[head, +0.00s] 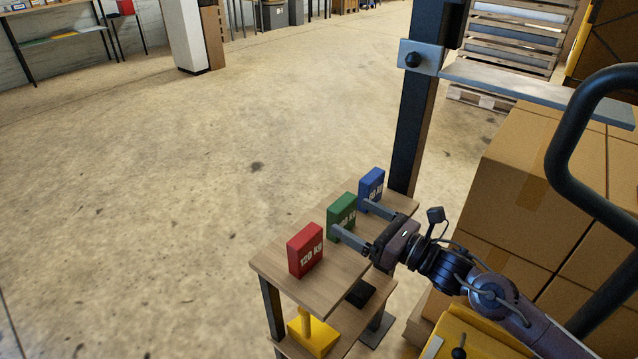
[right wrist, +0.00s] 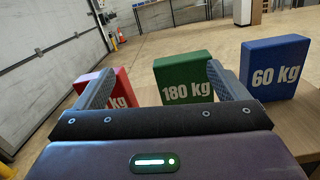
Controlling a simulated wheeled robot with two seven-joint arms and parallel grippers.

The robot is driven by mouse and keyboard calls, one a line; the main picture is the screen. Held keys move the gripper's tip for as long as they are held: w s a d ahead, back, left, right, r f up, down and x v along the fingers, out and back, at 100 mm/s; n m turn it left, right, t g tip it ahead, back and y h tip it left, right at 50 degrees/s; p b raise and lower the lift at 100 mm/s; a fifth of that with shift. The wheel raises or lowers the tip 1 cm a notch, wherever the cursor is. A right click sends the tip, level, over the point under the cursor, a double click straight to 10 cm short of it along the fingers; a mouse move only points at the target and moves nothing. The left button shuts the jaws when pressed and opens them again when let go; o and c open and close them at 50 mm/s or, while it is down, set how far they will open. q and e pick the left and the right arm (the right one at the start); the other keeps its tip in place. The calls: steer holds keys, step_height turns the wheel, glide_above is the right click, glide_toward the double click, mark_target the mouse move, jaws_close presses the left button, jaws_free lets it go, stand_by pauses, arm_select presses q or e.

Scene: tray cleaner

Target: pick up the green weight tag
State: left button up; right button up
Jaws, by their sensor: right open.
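The green weight tag (head: 341,211) is a block marked 180 kg, upright on a small wooden table between a red and a blue block. My right gripper (head: 349,217) is open and empty at table height, its two fingers pointing toward the green tag. In the right wrist view the green tag (right wrist: 182,76) stands ahead between the fingers, nearer the right finger, which overlaps its right edge. I cannot tell whether that finger touches it. My left gripper is not in view.
The red block (head: 305,250), marked 120 kg, and the blue block (head: 371,184), marked 60 kg, stand on the same wooden table (head: 330,280). A dark post (head: 416,110) rises behind the table. Stacked cardboard boxes (head: 520,150) stand to the right. The floor left is clear.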

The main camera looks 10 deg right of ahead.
mark_target(337, 200)
steer(key=shift+w+d+n+h+p, duration=0.3)
steer(key=shift+w+d+n+h, duration=0.25)
steer(key=shift+w+d, duration=0.25)
steer(key=shift+w+a, duration=0.2)
steer(key=shift+w, duration=0.2)
steer(key=shift+x, duration=0.9)
steer(key=p+x, duration=0.1)
steer(key=x, duration=0.3)
steer(key=shift+w+a, duration=0.15)
steer(key=shift+w, duration=0.05)
steer(key=shift+w+a+f, duration=0.15)
steer(key=shift+w+a, duration=0.05)
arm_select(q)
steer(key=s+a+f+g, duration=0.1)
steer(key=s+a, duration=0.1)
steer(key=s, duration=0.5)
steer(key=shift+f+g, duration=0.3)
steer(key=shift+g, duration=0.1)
arm_select(e)
steer(key=shift+c, duration=0.2)
steer(key=c, duration=1.1)
steer(key=shift+o, duration=0.2)
